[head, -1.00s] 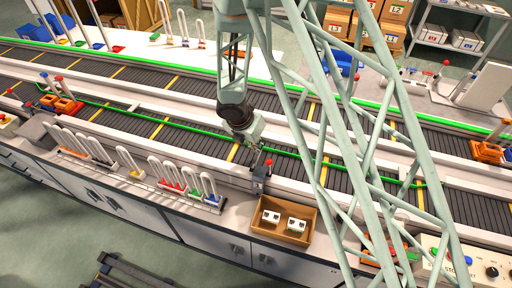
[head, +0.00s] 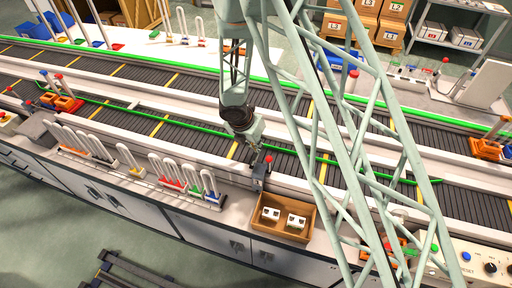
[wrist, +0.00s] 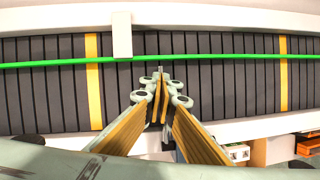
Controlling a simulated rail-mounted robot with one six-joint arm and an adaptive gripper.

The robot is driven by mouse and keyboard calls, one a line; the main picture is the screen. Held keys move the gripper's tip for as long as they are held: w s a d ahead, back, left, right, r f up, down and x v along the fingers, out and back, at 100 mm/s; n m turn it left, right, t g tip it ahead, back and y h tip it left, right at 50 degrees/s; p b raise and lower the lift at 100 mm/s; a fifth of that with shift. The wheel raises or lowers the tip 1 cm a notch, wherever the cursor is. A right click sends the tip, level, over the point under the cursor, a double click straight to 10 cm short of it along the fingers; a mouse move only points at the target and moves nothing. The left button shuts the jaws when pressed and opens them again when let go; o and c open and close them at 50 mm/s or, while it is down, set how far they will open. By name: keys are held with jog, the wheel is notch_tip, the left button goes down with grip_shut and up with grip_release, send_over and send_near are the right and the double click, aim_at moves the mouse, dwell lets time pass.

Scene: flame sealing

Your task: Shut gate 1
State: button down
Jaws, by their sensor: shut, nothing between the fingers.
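My gripper (wrist: 161,72) is shut and empty, its fingertips together over the near conveyor in the wrist view. In the head view it hangs at the conveyor's near rail, beside a small dark grey post with a red knob (head: 268,159). This post stands on the near bench edge. I cannot tell whether the gripper touches it. No label that reads gate 1 is legible.
A wooden tray (head: 283,236) with white blocks stands right of the post. Racks of white loops (head: 186,180) stand to the left. A control panel (head: 478,266) is at the lower right. The near conveyor (head: 180,130) has no loose items near the gripper.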

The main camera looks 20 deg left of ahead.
jog(key=shift+f, duration=0.4)
dwell(0.3)
jog(key=shift+r, duration=0.2)
jog(key=shift+a+r+p, duration=0.2)
jog(key=shift+r+p, duration=0.6)
jog(key=shift+r, duration=0.25)
jog(key=shift+a+r+p, duration=0.15)
jog(key=shift+r+p, duration=0.65)
jog(key=shift+r, duration=0.25)
jog(key=w+a+r+p, duration=0.1)
jog(key=w+r, duration=0.5)
jog(key=r, duration=0.1)
jog(key=shift+w+r, duration=0.2)
